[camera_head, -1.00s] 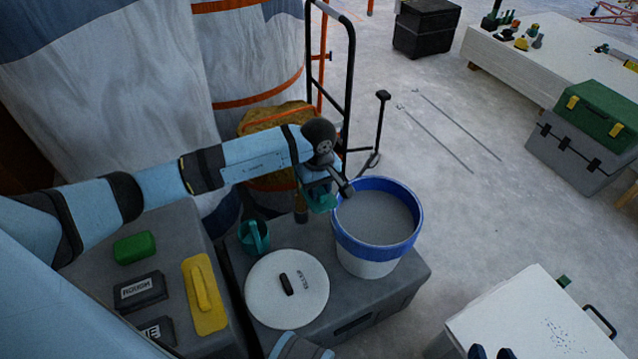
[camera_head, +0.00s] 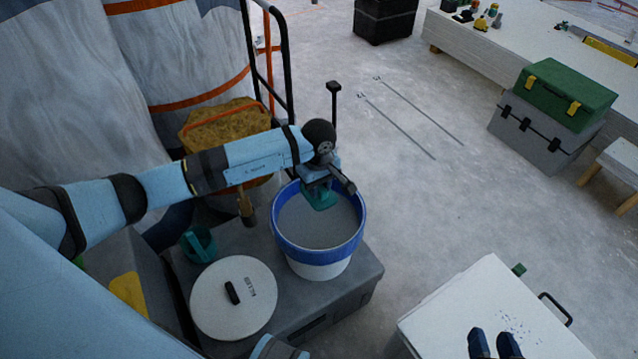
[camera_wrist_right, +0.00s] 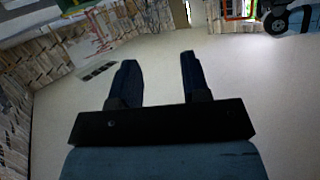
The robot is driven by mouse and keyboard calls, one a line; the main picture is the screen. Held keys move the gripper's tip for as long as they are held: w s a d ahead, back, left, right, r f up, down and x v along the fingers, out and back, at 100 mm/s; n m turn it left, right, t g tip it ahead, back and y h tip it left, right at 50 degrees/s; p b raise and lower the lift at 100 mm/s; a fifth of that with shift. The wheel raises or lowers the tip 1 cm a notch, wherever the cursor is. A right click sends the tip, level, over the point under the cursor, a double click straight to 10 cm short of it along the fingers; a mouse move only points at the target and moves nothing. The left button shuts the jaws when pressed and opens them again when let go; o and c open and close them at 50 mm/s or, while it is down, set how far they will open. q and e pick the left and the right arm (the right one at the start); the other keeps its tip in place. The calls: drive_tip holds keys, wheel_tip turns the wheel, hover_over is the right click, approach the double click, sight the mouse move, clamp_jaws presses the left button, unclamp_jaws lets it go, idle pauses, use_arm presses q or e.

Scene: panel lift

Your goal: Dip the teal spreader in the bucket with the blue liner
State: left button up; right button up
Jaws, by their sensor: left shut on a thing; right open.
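The bucket (camera_head: 312,256) is white with a blue liner over its rim and holds grey filling (camera_head: 295,225). It stands on a grey box. My left gripper (camera_head: 318,176) reaches in from the left and is shut on the teal spreader (camera_head: 321,199). The spreader hangs over the far part of the bucket's opening, in front of the grey filling in the head view. I cannot tell whether its lower edge touches the filling. My right gripper (camera_head: 495,343) shows only its dark blue fingers at the bottom edge. In the right wrist view its fingers (camera_wrist_right: 160,80) are apart and empty.
A white round lid (camera_head: 205,300) with a black handle and a teal jug (camera_head: 197,244) sit on the grey box (camera_head: 355,280) beside the bucket. A white-topped box (camera_head: 470,310) stands at lower right. Green and grey cases (camera_head: 568,90) stand further back. The floor between is clear.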

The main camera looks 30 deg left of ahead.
use_arm(q)
drive_tip(key=shift+f+b, duration=0.4)
drive_tip(key=shift+f, duration=0.25)
use_arm(e)
drive_tip(key=a+r+t+y+b, duration=0.4)
drive_tip(key=r+t+b, duration=0.1)
drive_tip(key=r, duration=0.4)
use_arm(q)
wheel_tip(320, 180, down, 12)
drive_tip(key=b, duration=0.2)
drive_tip(key=shift+r+b, duration=0.25)
drive_tip(key=shift+b, duration=0.15)
use_arm(e)
drive_tip(key=shift+w+a+f+n+g, duration=0.1)
drive_tip(key=shift+w+f+n+g, duration=0.15)
drive_tip(key=shift+f+g, duration=0.55)
drive_tip(key=shift+w+a+f+n+g, duration=0.15)
drive_tip(key=shift+w+f+g, duration=0.15)
drive_tip(key=shift+f, duration=0.85)
drive_tip(key=shift+d, duration=0.1)
